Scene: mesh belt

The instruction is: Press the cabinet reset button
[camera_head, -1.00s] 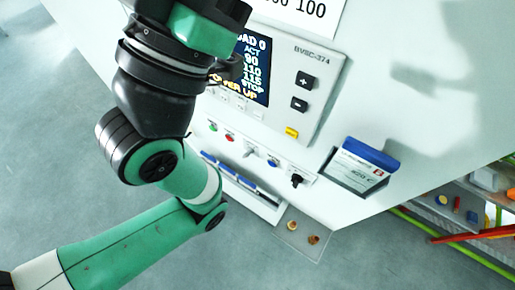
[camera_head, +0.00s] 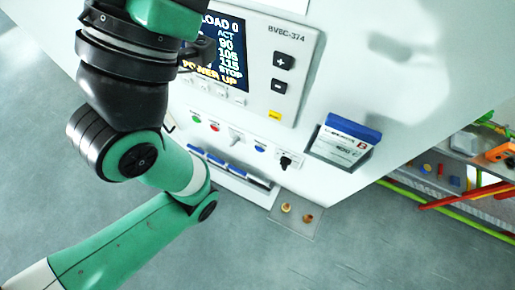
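A pale cabinet fills the upper middle of the head view. Its control panel (camera_head: 300,42) has a lit screen (camera_head: 228,52), plus and minus keys and a yellow key (camera_head: 275,115). Below are a green button (camera_head: 196,117), a red button (camera_head: 214,127), a toggle switch (camera_head: 237,137), a blue button (camera_head: 260,149) and a black rotary knob (camera_head: 286,161). I cannot read which control is the reset. My arm from the left crosses in front of the panel's left side and runs off the top edge. My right gripper is out of view.
A blue-topped label card (camera_head: 342,143) sits in a recess right of the controls. A tray with blue pens (camera_head: 232,169) and a small plate with two brass parts (camera_head: 296,215) are below. A cluttered shelf (camera_head: 460,165) stands at right. Grey floor is open below.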

